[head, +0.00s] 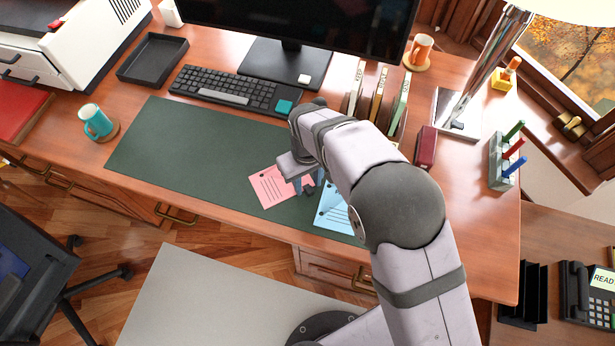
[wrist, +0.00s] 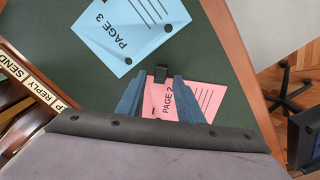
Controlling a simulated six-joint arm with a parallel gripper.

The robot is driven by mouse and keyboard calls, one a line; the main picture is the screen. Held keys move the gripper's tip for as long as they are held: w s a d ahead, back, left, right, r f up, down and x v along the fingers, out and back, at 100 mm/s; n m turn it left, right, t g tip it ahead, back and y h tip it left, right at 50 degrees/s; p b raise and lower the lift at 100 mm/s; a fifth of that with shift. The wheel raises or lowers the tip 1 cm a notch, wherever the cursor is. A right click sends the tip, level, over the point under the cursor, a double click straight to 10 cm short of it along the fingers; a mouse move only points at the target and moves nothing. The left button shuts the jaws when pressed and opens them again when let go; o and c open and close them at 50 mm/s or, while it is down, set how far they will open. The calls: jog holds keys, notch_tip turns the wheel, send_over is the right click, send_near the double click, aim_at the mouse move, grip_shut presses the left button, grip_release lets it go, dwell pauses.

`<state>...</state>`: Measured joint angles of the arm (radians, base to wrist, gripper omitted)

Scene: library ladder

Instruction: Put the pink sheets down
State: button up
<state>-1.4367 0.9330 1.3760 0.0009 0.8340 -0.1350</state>
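The pink sheets (head: 270,188), marked PAGE 2, lie at the front part of the green desk mat (head: 175,146). In the wrist view the pink sheets (wrist: 190,99) show beyond and between my fingers. A small black clip (wrist: 161,75) stands at their edge. My gripper (wrist: 162,77) is open, with one blue-grey finger on each side of the clip and apparent gaps to it. In the head view my gripper (head: 308,184) is low over the right end of the pink sheets. My fingers hide part of the pink sheets.
A light blue sheet (head: 332,214) marked PAGE 3 lies just right, partly hidden by my arm. Labelled sorter slots (head: 378,95) stand behind. The keyboard (head: 225,90) and teal note pad (head: 284,106) are at the back. A teal mug (head: 97,121) stands left; the mat's left half is clear.

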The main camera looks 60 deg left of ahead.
notch_tip(320, 180, up, 12)
jog(key=b, duration=0.2)
dwell(0.4)
jog(key=w+d+r+m, duration=0.1)
jog(key=w+d+m, duration=0.7)
jog(key=w+d, duration=1.35)
jog(key=d+f+m, duration=0.1)
jog(key=d+m, duration=0.4)
jog(key=d, duration=1.2)
jog(key=s+d+f+m, duration=0.2)
jog(key=s+d+m, duration=0.3)
jog(key=d, duration=0.6)
jog(key=shift+s+d+f, duration=0.2)
jog(key=shift+s+d, duration=0.2)
jog(key=shift+s, duration=0.25)
notch_tip(320, 180, down, 17)
jog(key=b, duration=1.7)
